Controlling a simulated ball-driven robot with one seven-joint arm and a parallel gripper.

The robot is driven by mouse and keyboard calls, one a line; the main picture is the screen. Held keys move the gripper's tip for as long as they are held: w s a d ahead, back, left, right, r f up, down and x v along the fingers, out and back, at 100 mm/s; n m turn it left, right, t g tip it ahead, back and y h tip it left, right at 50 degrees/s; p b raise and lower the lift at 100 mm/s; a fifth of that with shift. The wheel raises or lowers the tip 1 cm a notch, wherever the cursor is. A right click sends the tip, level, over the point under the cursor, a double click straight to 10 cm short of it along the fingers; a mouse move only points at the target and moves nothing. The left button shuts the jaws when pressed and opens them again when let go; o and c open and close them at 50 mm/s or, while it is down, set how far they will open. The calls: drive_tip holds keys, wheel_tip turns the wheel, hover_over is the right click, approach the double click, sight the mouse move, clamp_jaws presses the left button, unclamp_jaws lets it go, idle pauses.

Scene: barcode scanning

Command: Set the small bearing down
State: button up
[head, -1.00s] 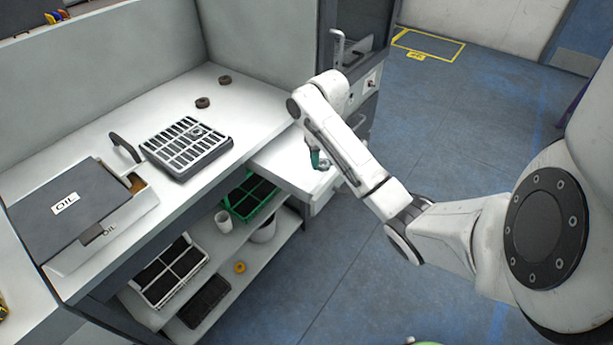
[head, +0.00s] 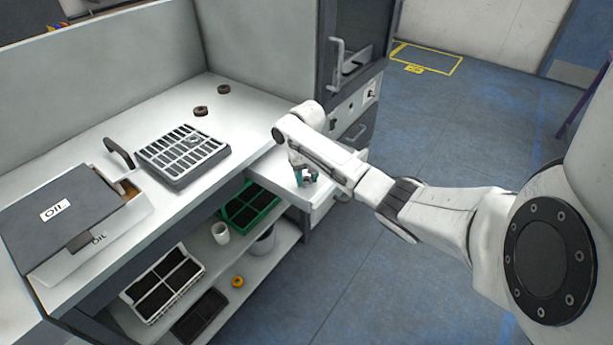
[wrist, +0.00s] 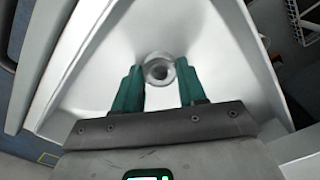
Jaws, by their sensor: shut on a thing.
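The small bearing (wrist: 159,56), a grey metal ring, sits between the green fingertips of my gripper (wrist: 159,70) in the wrist view. The gripper is shut on it. Below it is the white surface of a pulled-out drawer (head: 268,176). In the head view my gripper (head: 306,178) points down over the right part of this drawer. The bearing cannot be made out there. I cannot tell whether it touches the surface.
A grey slotted basket (head: 170,160) with a small metal ring on it stands on the bench. Two brown rings (head: 201,111) lie behind it. An oil box (head: 70,215) is at the left. Shelves below hold a green crate (head: 262,218), a white crate (head: 190,285) and cups.

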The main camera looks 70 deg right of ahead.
sight(307, 180)
drive_tip(key=shift+f, duration=0.15)
drive_tip(key=o, duration=1.1)
drive_tip(key=shift+c, duration=0.2)
wheel_tip(307, 180, up, 12)
drive_tip(key=w+a+f+n+t+y, duration=0.1)
drive_tip(key=a+f+n, duration=0.15)
drive_tip(key=a, duration=0.75)
drive_tip(key=w+a+f+n, duration=0.1)
drive_tip(key=a+f, duration=0.3)
drive_tip(key=a, duration=0.5)
drive_tip(key=w+a+f+n+t+y, duration=0.1)
drive_tip(key=w+a+f, duration=0.15)
drive_tip(key=a, duration=0.75)
drive_tip(key=s+a+f+n, duration=0.2)
drive_tip(key=s+a+f, duration=0.3)
drive_tip(key=s+a, duration=0.45)
drive_tip(key=s+d+r+n+g+h, duration=0.1)
drive_tip(key=s+d+n+h, duration=0.1)
drive_tip(key=s, duration=1)
drive_tip(key=shift+d, duration=0.55)
